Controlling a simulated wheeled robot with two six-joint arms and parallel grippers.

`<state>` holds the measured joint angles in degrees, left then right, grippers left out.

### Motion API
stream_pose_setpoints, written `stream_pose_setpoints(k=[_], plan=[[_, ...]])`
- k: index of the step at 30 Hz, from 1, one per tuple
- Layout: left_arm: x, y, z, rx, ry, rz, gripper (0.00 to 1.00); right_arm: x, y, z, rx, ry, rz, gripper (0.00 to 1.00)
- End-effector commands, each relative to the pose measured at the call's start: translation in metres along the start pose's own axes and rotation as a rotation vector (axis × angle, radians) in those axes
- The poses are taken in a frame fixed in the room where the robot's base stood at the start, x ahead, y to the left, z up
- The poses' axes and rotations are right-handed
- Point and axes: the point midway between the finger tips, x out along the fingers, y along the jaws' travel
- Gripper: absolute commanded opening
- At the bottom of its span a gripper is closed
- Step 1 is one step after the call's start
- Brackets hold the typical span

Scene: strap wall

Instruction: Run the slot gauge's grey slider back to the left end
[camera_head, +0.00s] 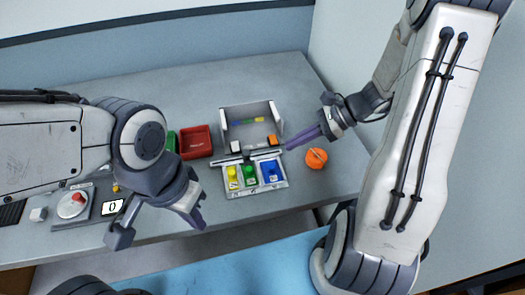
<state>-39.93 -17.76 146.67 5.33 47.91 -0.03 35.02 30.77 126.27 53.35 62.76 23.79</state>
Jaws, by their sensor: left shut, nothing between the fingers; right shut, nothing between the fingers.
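A pale upright panel (262,109) with a small coloured strip stands at the middle of the table. A pale bar (228,161) runs in front of it, with a small dark grey piece (247,157) near its middle. I cannot tell for certain which part is the slot gauge's slider. My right gripper (288,147) is shut and empty, its purple fingers pointing left at the right side of the panel. I cannot tell whether they touch anything. My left gripper (201,224) is shut and empty, low over the table's front, apart from the bar.
A tray (284,186) with yellow, green and blue compartments lies in front of the bar. An orange round object (316,158) sits to the right. A red bin (195,141) stands left.

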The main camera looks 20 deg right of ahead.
Motion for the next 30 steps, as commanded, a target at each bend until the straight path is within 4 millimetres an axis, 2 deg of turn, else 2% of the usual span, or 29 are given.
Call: stream_pose_setpoints(k=[1, 6, 8, 12, 18, 30], plan=[[0.001, 0.0, 0.0, 0.0, 0.0, 0.0, 0.0, 0.013, 0.002, 0.0, 0.001, -0.001, 0.008, 0.0], [0.003, 0.0, 0.0, 0.0, 0.0, 0.0, 0.0, 0.051, 0.002, 0.0, 0.0, -0.001, 0.008, 0.0], [0.004, 0.0, 0.0, 0.0, 0.0, 0.0, 0.0, 0.062, 0.002, 0.0, -0.001, 0.001, 0.008, 0.0], [-0.002, 0.0, 0.0, 0.0, 0.0, 0.0, 0.0, 0.073, 0.002, 0.019, -0.005, 0.003, 0.006, 0.0], [-0.004, 0.0, 0.0, 0.0, 0.0, 0.0, 0.0, 0.083, 0.001, 0.03, -0.003, 0.002, 0.003, 0.0], [-0.004, 0.0, 0.0, 0.0, 0.0, 0.0, 0.0, 0.084, 0.0, 0.031, -0.002, 0.002, 0.0, 0.0]])
